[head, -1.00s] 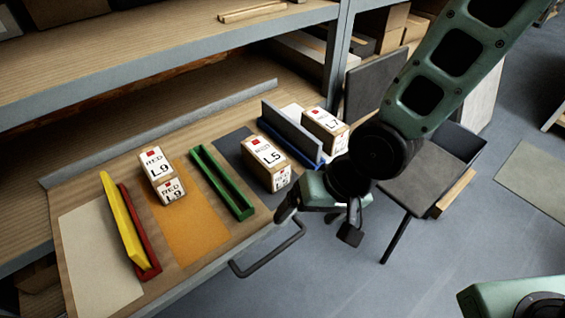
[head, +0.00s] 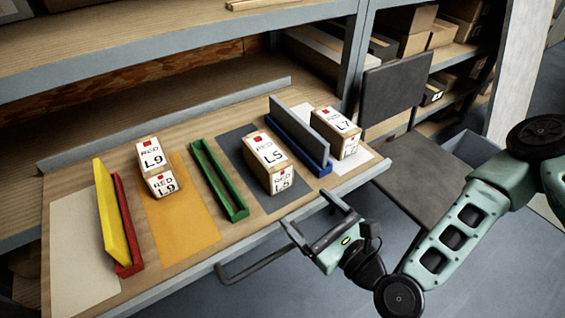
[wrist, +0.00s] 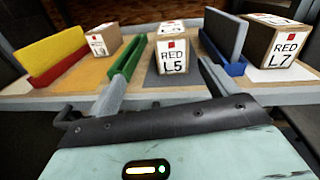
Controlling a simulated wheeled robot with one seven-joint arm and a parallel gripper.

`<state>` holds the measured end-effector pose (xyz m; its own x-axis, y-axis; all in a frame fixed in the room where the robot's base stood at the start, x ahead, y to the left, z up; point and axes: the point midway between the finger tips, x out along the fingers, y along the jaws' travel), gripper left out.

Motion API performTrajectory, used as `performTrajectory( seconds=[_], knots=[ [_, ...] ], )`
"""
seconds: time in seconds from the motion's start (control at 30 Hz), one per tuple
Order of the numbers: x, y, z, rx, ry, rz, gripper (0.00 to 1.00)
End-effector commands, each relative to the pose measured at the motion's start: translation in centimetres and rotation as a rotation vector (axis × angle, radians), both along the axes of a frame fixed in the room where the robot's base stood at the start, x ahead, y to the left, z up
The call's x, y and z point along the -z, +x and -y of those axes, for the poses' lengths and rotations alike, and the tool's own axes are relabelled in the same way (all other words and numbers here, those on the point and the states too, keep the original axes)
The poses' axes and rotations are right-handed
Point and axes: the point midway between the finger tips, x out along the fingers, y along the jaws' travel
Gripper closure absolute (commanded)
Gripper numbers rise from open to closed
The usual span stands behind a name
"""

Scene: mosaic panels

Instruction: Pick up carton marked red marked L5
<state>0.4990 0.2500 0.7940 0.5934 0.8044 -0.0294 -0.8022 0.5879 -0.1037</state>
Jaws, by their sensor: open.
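The carton marked RED L5 (head: 265,152) stands upright on a dark grey mat (head: 238,150) on the shelf board. In the wrist view the L5 carton (wrist: 173,57) is straight ahead, between and beyond my fingers. My gripper (head: 312,220) is open and empty, in front of the shelf's front edge and short of the carton. In the wrist view my gripper (wrist: 160,88) shows its two fingers spread apart. Nothing hides the carton's label.
A green rail (head: 218,182) stands left of the carton and a blue rail with a grey panel (head: 300,135) stands right. The L7 carton (head: 340,128) is beyond it. An L9 carton (head: 152,158) is on the orange mat (head: 180,215). A handle bar (head: 255,272) juts from the front edge.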

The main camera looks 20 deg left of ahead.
Motion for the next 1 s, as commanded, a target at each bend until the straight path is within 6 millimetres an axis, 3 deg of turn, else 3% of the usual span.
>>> performTrajectory(
  seconds=[0.2,0.7,1.0],
  knots=[
    [0.0,1.1,0.1,0.076,0.093,-0.063,0.15],
    [0.0,7.3,-7.3,0.073,0.09,-0.06,0.15],
    [0.2,8.8,-9.1,0.073,0.088,-0.062,0.15]
  ],
)
